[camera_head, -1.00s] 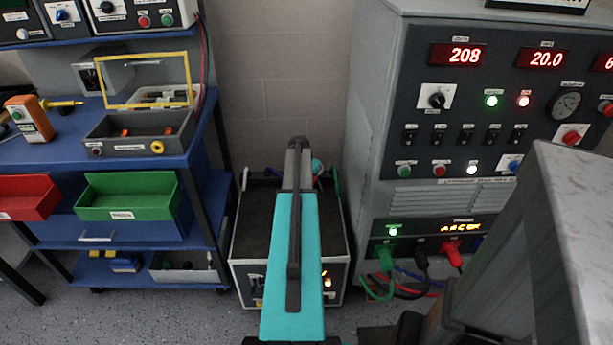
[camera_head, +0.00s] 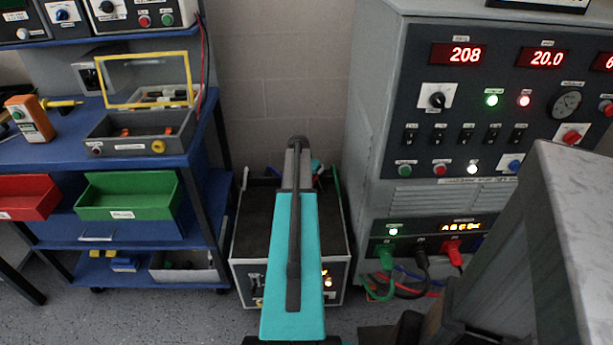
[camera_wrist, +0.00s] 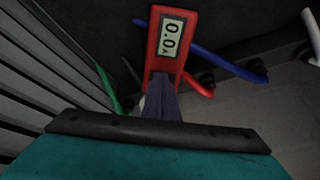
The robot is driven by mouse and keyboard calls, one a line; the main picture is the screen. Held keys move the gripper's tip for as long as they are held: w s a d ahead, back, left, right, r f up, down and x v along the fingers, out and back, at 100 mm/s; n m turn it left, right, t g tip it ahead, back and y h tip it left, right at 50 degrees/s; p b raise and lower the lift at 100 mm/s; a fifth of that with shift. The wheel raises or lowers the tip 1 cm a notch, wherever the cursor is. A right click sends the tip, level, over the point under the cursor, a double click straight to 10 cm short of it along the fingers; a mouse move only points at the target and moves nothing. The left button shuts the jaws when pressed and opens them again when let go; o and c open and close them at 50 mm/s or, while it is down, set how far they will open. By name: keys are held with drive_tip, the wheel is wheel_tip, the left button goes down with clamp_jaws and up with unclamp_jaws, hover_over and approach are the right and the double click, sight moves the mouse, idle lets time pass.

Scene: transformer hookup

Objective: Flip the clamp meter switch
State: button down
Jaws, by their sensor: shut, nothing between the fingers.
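The clamp meter (camera_wrist: 178,20) is a red body with a pale display reading 0.0 A, at the upper middle of the wrist view. My gripper (camera_wrist: 162,78) is shut and empty, its dark fingertips at the lower end of the meter. I cannot tell whether they touch it. The meter's switch is not clearly visible and may be hidden by the fingers. In the head view, my teal arm reaches over the dark-topped transformer box (camera_head: 250,230), and the meter and gripper cannot be made out.
Blue (camera_wrist: 225,62), red, green and white cables lie around the meter. A large grey control cabinet (camera_head: 368,150) with lit displays stands right of the box. A blue shelf unit (camera_head: 222,150) with bins and tools stands left.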

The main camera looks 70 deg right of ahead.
drive_tip(key=shift+w+a+f, duration=0.2)
drive_tip(key=shift+w+f, duration=0.25)
drive_tip(key=shift+f, duration=0.1)
drive_tip(key=shift+w+r, duration=0.2)
drive_tip(key=shift+w, duration=0.45)
drive_tip(key=shift+d, duration=0.1)
drive_tip(key=shift+a+r+p, duration=0.2)
drive_tip(key=shift+r+p, duration=0.35)
drive_tip(key=shift+r, duration=0.1)
drive_tip(key=d+p+v, duration=0.1)
drive_tip(key=v, duration=1.2)
drive_tip(key=shift+s+r, duration=0.15)
drive_tip(key=shift+r, duration=0.25)
drive_tip(key=shift+a, duration=0.1)
